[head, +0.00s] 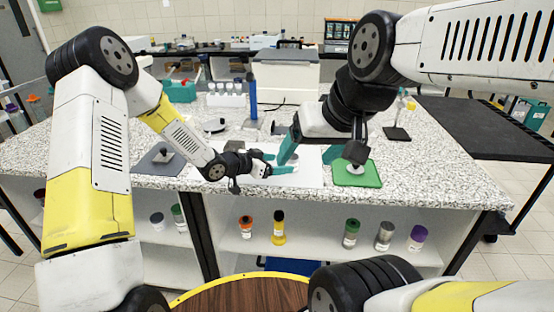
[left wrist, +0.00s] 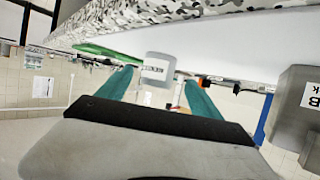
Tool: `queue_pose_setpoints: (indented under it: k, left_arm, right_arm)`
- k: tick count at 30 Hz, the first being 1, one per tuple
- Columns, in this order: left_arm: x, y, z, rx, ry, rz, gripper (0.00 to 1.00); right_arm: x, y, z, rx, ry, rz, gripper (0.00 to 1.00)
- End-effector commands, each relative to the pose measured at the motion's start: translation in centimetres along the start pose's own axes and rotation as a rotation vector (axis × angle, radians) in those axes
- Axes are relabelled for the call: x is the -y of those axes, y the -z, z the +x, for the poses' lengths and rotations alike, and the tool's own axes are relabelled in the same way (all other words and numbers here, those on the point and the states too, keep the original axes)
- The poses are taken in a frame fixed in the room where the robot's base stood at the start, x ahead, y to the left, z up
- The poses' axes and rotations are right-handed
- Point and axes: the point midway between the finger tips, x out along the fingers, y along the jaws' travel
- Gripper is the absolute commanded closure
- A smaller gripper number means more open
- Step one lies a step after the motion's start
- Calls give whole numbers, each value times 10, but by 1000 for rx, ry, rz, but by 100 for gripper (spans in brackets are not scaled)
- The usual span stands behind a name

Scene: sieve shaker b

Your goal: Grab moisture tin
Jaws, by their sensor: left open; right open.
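The moisture tin (left wrist: 158,68) is a small pale grey tin with dark lettering that looks upside down in the left wrist view. It lies between the two teal fingers of my left gripper (left wrist: 158,90), near their tips, with space showing beside it. In the head view my left gripper (head: 276,165) is low over the white sheet on the counter; the tin cannot be made out clearly there. My right gripper (head: 288,148) has teal fingers, reaches in from the right just beyond the left one, and is open; I see nothing in it.
A green mat (head: 345,182) lies right of the grippers, a grey pad (head: 148,168) left. A blue post (head: 252,98) and a white tube rack (head: 226,100) stand behind. A large white box (head: 285,78) is at the back. Jars stand on the shelf below the speckled counter (head: 440,172).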

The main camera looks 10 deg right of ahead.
Motion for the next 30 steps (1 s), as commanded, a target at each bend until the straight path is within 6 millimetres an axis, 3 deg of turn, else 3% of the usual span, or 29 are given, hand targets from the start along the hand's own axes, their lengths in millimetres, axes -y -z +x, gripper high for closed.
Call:
queue_pose_setpoints:
  k: [12,22,30]
  left_arm:
    - [-2,-2,56,3,0,1,25]
    - [-2,-2,65,3,2,0,25]
    - [-2,-2,64,3,2,0,76]
  right_arm:
    - [0,0,0,0,0,0,24]
    - [0,0,0,0,0,0,24]
    - [0,0,0,0,0,0,24]
